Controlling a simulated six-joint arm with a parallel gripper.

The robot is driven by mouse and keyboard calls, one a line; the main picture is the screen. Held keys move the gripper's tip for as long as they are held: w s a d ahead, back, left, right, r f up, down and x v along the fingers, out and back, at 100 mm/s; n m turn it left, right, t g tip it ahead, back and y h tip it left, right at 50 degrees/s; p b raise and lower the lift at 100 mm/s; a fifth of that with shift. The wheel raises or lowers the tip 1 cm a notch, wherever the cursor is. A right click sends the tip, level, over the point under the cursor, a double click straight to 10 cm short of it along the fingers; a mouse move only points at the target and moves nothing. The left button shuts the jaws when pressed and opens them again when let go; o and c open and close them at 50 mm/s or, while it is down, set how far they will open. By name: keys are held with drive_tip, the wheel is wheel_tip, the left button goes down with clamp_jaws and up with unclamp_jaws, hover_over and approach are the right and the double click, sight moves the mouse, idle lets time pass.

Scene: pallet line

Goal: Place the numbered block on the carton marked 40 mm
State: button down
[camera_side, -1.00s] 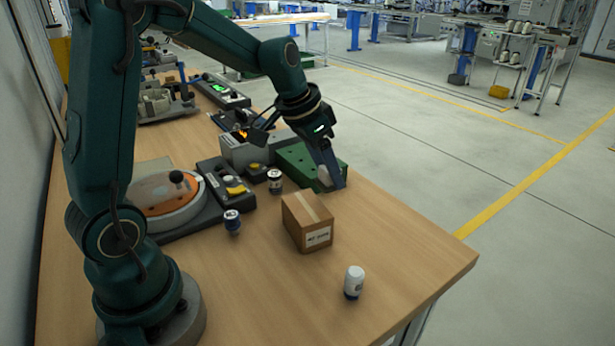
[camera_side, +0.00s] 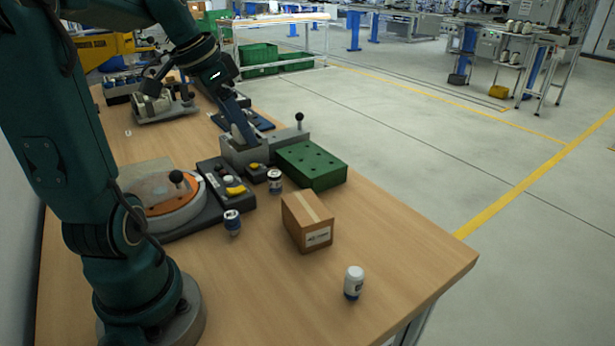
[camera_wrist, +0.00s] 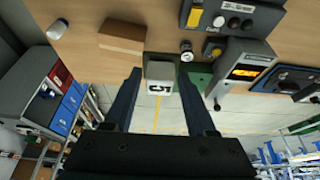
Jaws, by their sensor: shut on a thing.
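My gripper (camera_side: 243,137) is shut on the numbered block (camera_wrist: 160,86), a pale grey piece with a dark 5-like digit, upside down in the wrist view. It is held between the two long fingers. In the side view the block is small and partly hidden by a finger, in front of or above the grey device. The carton (camera_side: 307,222) is a closed brown box with tape on top and a white label too blurred to read surely. It stands upright on the table, nearer the side camera than my gripper. It also shows in the wrist view (camera_wrist: 122,38).
A green block with holes (camera_side: 311,164) and a grey display device (camera_side: 233,155) stand behind the carton. A control box (camera_side: 226,186) lies left.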

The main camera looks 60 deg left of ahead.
drive_tip(key=w+d+f, duration=0.2)
drive_tip(key=d, duration=0.1)
drive_tip(key=w+d+f, duration=0.2)
drive_tip(key=d, duration=0.1)
drive_tip(key=w+d+f, duration=0.3)
drive_tip(key=shift+a+f, duration=0.1)
drive_tip(key=shift+f, duration=1.85)
drive_tip(key=shift+f, duration=0.15)
drive_tip(key=shift+c, duration=1.1)
unclamp_jaws()
